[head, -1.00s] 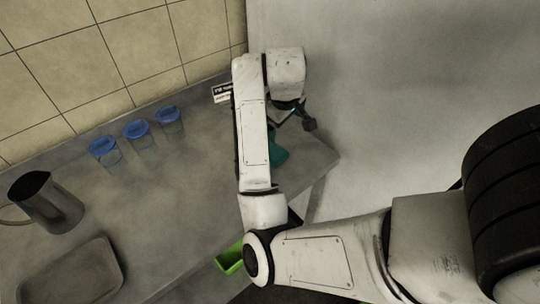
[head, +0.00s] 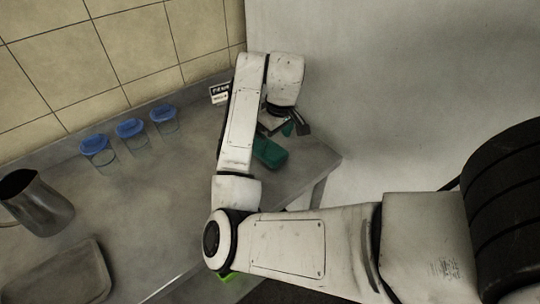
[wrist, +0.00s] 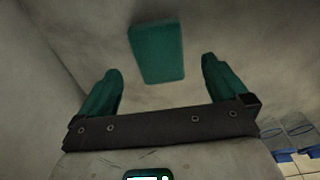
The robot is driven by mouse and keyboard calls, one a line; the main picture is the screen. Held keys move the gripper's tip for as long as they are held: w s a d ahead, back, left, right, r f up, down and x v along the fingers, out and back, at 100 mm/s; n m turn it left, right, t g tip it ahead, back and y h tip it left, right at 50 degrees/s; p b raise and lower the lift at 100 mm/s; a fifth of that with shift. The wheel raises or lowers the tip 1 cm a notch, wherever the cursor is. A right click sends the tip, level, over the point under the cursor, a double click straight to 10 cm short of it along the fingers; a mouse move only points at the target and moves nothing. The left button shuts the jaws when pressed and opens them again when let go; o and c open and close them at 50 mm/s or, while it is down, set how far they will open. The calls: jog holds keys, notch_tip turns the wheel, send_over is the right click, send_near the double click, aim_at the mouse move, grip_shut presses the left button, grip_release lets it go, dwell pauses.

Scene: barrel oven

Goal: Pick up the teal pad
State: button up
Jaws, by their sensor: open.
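The teal pad (head: 270,152) lies on the grey counter near its right end, partly hidden by my arm in the head view. In the wrist view the whole pad (wrist: 157,52) shows as a rounded teal block lying beyond my fingertips, roughly centred between them. My gripper (wrist: 160,80) is open and empty, with its two teal fingers spread wider than the pad. In the head view my gripper (head: 289,128) hangs just beyond the pad, apart from it as far as I can see.
Three clear jars with blue lids (head: 131,130) stand along the tiled wall. A metal jug (head: 38,205) and a tray (head: 62,272) are at the left. A small black-and-white sign (head: 219,93) stands at the back. The counter's right edge (head: 325,172) is close to the pad.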

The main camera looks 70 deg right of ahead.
aim_at(270, 149)
jog(key=shift+w+d+f, duration=0.1)
jog(key=shift+w+f, duration=0.1)
jog(key=shift+f, duration=0.65)
jog(key=shift+w+d+f, duration=0.1)
jog(key=shift+w+f, duration=0.1)
jog(key=shift+f, duration=0.65)
jog(key=shift+w+d+f, duration=0.1)
jog(key=shift+w+f, duration=0.1)
jog(key=shift+f, duration=0.65)
jog(key=c, duration=1.1)
jog(key=shift+r, duration=0.1)
jog(key=shift+r, duration=0.5)
notch_tip(270, 149, up, 2)
jog(key=shift+r, duration=0.15)
jog(key=s+a+r+p, duration=0.2)
jog(key=s+r, duration=0.2)
jog(key=s, duration=0.2)
jog(key=s+a+r+p, duration=0.2)
jog(key=s+r+p, duration=0.1)
jog(key=s+r, duration=0.2)
jog(key=shift+s+a+r, duration=0.3)
jog(key=shift+s, duration=0.8)
